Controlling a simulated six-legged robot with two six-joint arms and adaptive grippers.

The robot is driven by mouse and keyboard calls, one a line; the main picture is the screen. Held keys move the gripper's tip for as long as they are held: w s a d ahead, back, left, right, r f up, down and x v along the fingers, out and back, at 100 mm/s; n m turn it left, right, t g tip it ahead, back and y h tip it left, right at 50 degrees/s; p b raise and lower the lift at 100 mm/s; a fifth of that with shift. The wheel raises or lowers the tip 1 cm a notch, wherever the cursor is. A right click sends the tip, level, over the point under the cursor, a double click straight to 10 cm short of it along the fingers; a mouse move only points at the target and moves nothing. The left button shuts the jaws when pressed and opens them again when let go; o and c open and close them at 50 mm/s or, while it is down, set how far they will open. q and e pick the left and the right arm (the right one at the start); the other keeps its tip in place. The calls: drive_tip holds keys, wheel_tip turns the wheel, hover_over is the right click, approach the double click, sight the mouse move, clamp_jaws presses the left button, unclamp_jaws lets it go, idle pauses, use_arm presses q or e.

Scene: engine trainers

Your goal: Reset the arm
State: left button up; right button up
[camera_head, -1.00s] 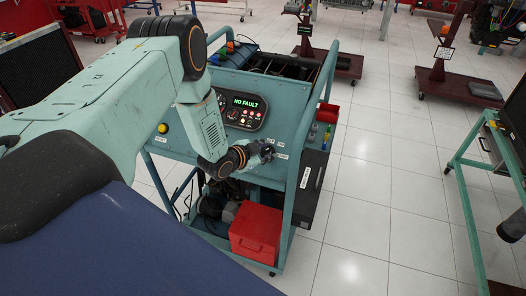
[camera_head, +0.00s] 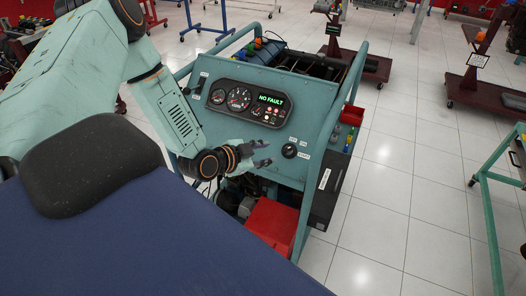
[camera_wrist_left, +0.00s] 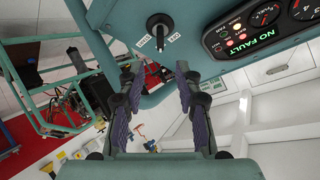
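My left arm comes in from the left in the head view. Its left gripper (camera_head: 264,154) is in front of the teal engine trainer's panel (camera_head: 222,72), left of the black rotary switch (camera_head: 289,151). A gap shows between gripper and switch. In the left wrist view the two fingers (camera_wrist_left: 158,85) are apart with nothing between them. The switch (camera_wrist_left: 157,27) is beyond them, above their tips. The gauge cluster (camera_head: 245,100) has a lit green display reading NO FAULT, also seen in the left wrist view (camera_wrist_left: 258,60). My right gripper is not in view.
A red box (camera_head: 272,225) sits on the trainer's lower shelf. A black box (camera_head: 327,195) and small coloured bottles stand at its right side. A teal-framed stand (camera_head: 487,205) is at the far right. The tiled floor (camera_head: 405,180) between is clear.

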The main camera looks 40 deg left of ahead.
use_arm(q)
drive_tip(key=shift+s+r, duration=0.15)
drive_tip(key=shift+s, duration=0.05)
drive_tip(key=shift+w, duration=0.1)
idle(0.4)
drive_tip(key=s+d+f+n+g+b, duration=0.2)
drive_tip(key=s+d+f+g+b, duration=0.2)
drive_tip(key=s+f, duration=0.5)
drive_tip(key=s+d+f+n+g+y+b, duration=0.1)
drive_tip(key=s+d+f+n+g+b, duration=0.2)
drive_tip(key=s+f+b, duration=0.4)
drive_tip(key=s+d+f+n+g+b, duration=0.3)
drive_tip(key=s+d+f+g+b, duration=0.2)
drive_tip(key=s+f, duration=0.6)
drive_tip(key=s+d+b, duration=0.1)
drive_tip(key=s+d, duration=0.1)
drive_tip(key=shift+s+f+y+b, duration=0.3)
drive_tip(key=shift+s+f+b, duration=0.05)
drive_tip(key=shift+f, duration=0.05)
